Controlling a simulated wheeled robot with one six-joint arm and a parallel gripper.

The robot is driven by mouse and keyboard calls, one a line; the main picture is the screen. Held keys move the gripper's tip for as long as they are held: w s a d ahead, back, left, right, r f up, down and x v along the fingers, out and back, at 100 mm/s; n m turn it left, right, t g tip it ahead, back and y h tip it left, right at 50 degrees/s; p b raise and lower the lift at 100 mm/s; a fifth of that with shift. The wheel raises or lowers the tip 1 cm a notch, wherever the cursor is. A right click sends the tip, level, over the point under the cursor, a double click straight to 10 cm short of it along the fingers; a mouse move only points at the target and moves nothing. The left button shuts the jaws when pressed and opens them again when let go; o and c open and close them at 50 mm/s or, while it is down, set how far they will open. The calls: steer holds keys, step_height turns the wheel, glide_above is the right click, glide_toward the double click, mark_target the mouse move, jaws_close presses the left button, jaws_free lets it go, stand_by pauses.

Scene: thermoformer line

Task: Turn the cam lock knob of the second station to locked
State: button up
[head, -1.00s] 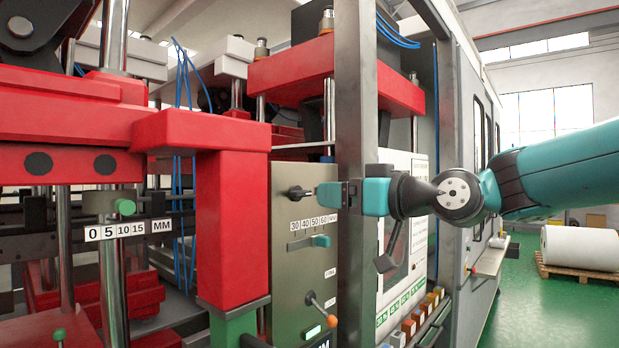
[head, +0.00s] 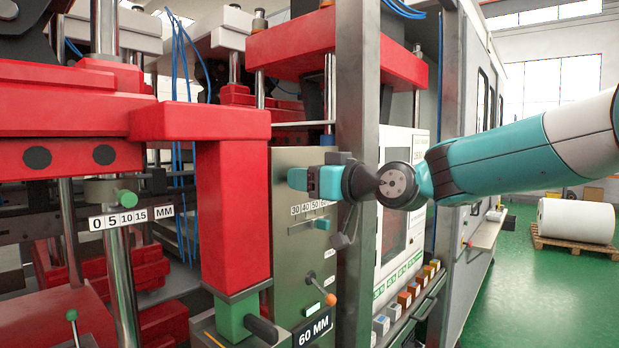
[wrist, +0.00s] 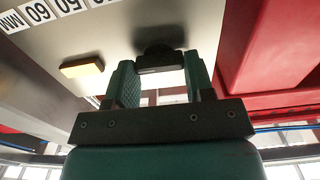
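The control panel (head: 295,255) stands right of the red pillar. A small dark knob (wrist: 160,58) on it, likely the cam lock knob, shows in the wrist view. My gripper (head: 300,180) is in front of the panel's upper part, above the millimetre scale, and hides this knob in the head view. In the wrist view my gripper (wrist: 162,88) is open, one green finger on each side of the knob. The knob's near end lies between the fingertips; I cannot tell if they touch it. Its turn position is not clear.
A pale yellow block (wrist: 82,68) sits on the panel beside the fingers. A teal slider (head: 322,224), an orange-tipped lever (head: 330,299) and a 60 MM plate (head: 314,330) are lower. The red pillar (head: 232,220) and the grey post (head: 357,100) flank the panel closely.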

steer(key=shift+m, duration=0.4)
steer(key=m, duration=1.6)
steer(key=shift+w+d+f+m, duration=0.15)
steer(key=shift+f+m, duration=0.05)
steer(key=shift+m, duration=0.2)
steer(key=shift+f, duration=0.1)
stand_by(0.3)
steer(key=o, duration=0.9)
